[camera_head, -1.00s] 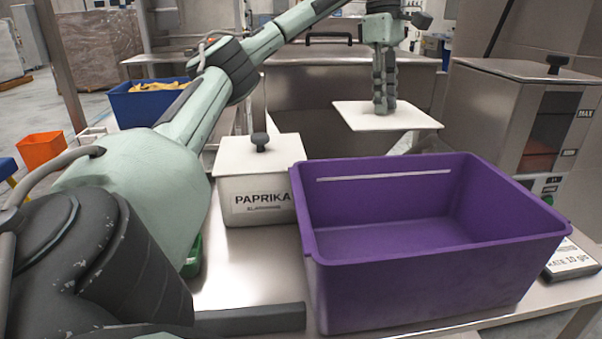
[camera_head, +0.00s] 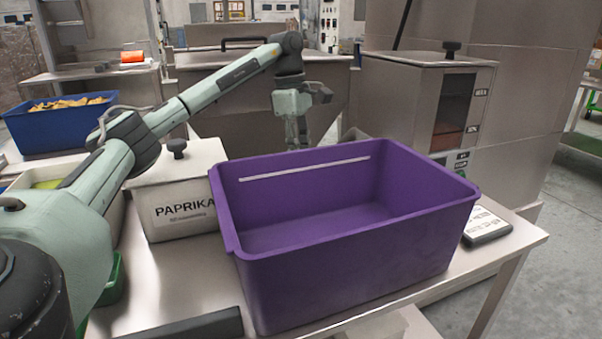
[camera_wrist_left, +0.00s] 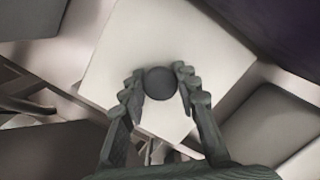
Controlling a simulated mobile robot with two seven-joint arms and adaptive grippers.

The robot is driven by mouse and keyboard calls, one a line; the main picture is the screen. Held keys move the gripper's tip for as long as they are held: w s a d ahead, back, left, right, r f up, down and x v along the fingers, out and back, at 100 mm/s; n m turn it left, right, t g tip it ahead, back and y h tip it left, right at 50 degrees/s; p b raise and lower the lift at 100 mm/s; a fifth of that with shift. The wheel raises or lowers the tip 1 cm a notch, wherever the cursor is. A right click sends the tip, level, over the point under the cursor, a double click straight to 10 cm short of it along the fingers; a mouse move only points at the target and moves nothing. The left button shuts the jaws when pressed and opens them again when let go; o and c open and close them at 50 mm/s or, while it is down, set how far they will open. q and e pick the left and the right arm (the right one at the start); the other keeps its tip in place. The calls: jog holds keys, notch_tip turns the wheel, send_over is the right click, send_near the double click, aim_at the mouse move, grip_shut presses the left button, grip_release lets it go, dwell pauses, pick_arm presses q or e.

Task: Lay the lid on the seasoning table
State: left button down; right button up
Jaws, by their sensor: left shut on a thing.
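The lid (camera_wrist_left: 165,35) is a pale square plate with a round dark knob (camera_wrist_left: 160,83), seen from above in the left wrist view. My left gripper (camera_wrist_left: 158,90) is shut on this knob, one finger on each side. In the head view the left gripper (camera_head: 297,138) reaches down behind the purple crate's far rim, which hides its fingertips and the lid. The steel seasoning table (camera_head: 155,290) is in front, with bare metal at its near left. I cannot tell whether the lid touches anything. My right gripper is not in view.
The purple crate (camera_head: 345,262) fills much of the table. A lidded PAPRIKA bin (camera_head: 185,208) stands left of it, near an open bin with yellow-green contents (camera_head: 45,184). A small device (camera_head: 487,228) lies at right. A steel machine (camera_head: 415,105) stands behind.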

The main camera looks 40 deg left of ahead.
pick_arm(q)
jog(key=shift+f, duration=1.85)
jog(key=shift+f, duration=0.1)
jog(key=c, duration=1.1)
grip_release()
jog(key=shift+c, duration=0.2)
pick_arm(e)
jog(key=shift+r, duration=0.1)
pick_arm(q)
jog(key=r, duration=0.5)
jog(key=a+r, duration=0.1)
jog(key=r, duration=0.2)
jog(key=shift+s+r, duration=0.15)
jog(key=shift+r, duration=0.1)
jog(key=r, duration=0.1)
jog(key=r+p, duration=0.1)
jog(key=r, duration=0.1)
jog(key=shift+s+a+r, duration=0.15)
jog(key=shift+a, duration=0.15)
jog(key=shift+r, duration=0.15)
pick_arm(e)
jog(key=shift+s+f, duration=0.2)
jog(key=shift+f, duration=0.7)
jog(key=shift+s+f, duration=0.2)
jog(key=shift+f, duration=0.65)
